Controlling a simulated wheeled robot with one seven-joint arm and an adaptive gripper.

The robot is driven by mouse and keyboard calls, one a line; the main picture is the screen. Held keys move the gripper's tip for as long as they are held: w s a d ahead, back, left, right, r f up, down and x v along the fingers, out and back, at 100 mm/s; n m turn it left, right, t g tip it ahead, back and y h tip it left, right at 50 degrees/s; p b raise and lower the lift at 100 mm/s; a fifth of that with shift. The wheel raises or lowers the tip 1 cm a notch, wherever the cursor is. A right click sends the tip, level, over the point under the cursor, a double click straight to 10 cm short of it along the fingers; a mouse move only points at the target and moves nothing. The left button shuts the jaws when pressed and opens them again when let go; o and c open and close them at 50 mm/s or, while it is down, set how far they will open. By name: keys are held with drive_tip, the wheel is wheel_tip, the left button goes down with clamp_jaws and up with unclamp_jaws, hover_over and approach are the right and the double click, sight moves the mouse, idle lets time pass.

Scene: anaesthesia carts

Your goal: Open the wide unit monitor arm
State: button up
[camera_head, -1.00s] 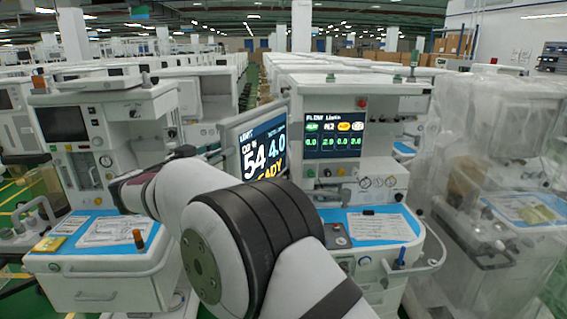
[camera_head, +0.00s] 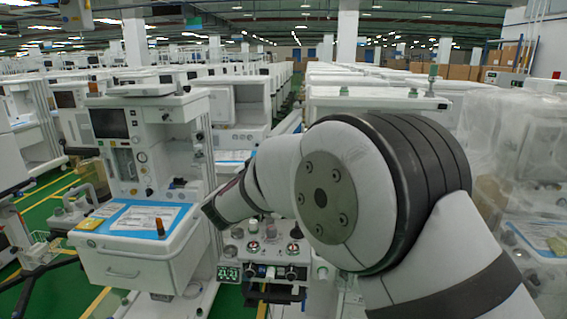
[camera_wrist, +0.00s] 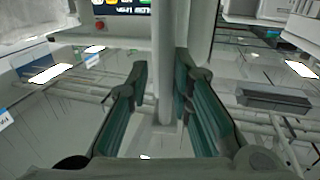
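The wide unit's pale top shelf (camera_head: 375,100) shows behind my raised arm in the head view. My arm hides the unit's screens there, and I cannot see the monitor or its arm. My gripper's fingers are also not visible in that view. In the wrist view, my gripper (camera_wrist: 160,72) has its two dark green fingers apart. A pale upright post (camera_wrist: 165,65) stands between or just beyond them, close to the right finger. I cannot tell whether they touch. Part of a lit screen (camera_wrist: 125,5) and a red knob (camera_wrist: 98,25) show at the top.
A cart with a dark screen (camera_head: 110,123) and a white drawer (camera_head: 140,262) stands at the left. A panel with gauges and knobs (camera_head: 268,246) is below my arm. Plastic-wrapped equipment (camera_head: 520,130) is close on the right. Green floor (camera_head: 45,205) shows at the left.

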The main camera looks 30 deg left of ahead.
drive_tip(key=shift+d, duration=0.3)
drive_tip(key=s+a+p, duration=0.3)
drive_tip(key=s+a, duration=0.7)
drive_tip(key=s, duration=0.1)
drive_tip(key=shift+s+a+p, duration=0.35)
drive_tip(key=shift+a, duration=0.05)
idle(1.4)
idle(0.5)
